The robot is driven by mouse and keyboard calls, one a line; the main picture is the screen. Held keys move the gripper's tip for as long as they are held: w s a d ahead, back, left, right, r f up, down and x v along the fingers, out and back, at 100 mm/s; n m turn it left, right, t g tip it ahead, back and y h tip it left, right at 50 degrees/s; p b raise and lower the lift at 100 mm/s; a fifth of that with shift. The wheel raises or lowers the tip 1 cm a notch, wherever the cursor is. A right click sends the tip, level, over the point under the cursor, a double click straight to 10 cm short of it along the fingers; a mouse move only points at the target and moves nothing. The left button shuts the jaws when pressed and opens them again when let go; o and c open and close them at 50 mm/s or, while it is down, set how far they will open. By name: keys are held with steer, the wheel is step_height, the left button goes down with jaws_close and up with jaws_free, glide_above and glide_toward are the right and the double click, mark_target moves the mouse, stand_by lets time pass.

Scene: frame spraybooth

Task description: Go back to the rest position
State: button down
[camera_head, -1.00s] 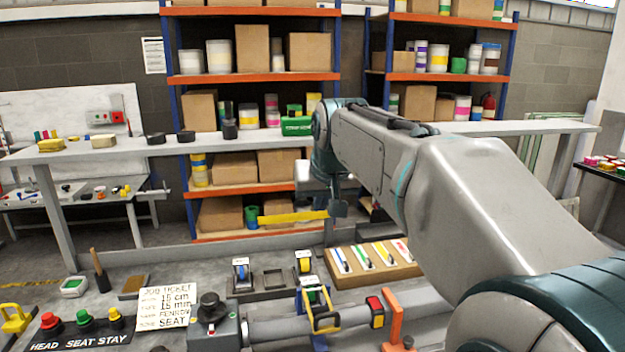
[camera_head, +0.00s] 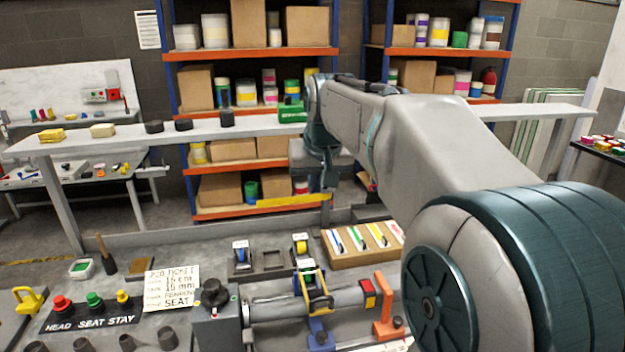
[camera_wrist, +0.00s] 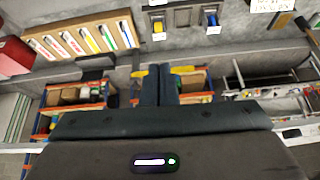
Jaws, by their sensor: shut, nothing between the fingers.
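My gripper (camera_wrist: 160,84) shows in the wrist view with its two dark fingers side by side and touching, nothing between them. In the head view my arm reaches from the right toward the back middle, and the gripper (camera_head: 328,190) hangs at its far end above the bench. It is in the air, apart from the things on the bench. The fingertips are small and partly merge with the shelf behind in the head view.
Below stand a tray of coloured tools (camera_head: 360,245), tape holders (camera_head: 240,256), a clamped tube (camera_head: 270,311), a job ticket (camera_head: 172,289) and a button panel (camera_head: 92,312). A long grey shelf (camera_head: 250,130) and orange racks (camera_head: 250,54) stand behind. Air around the gripper looks free.

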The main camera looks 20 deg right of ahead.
steer(key=s+a+f+n+g, duration=0.1)
steer(key=s+a+f, duration=0.2)
steer(key=s+f, duration=0.5)
steer(key=s+a+f, duration=0.3)
steer(key=s+f, duration=0.4)
steer(key=s, duration=0.7)
steer(key=shift+s+a+f+n+g+y, duration=0.2)
steer(key=shift+s+f+n+g+y, duration=0.1)
steer(key=shift+f+n+g, duration=0.1)
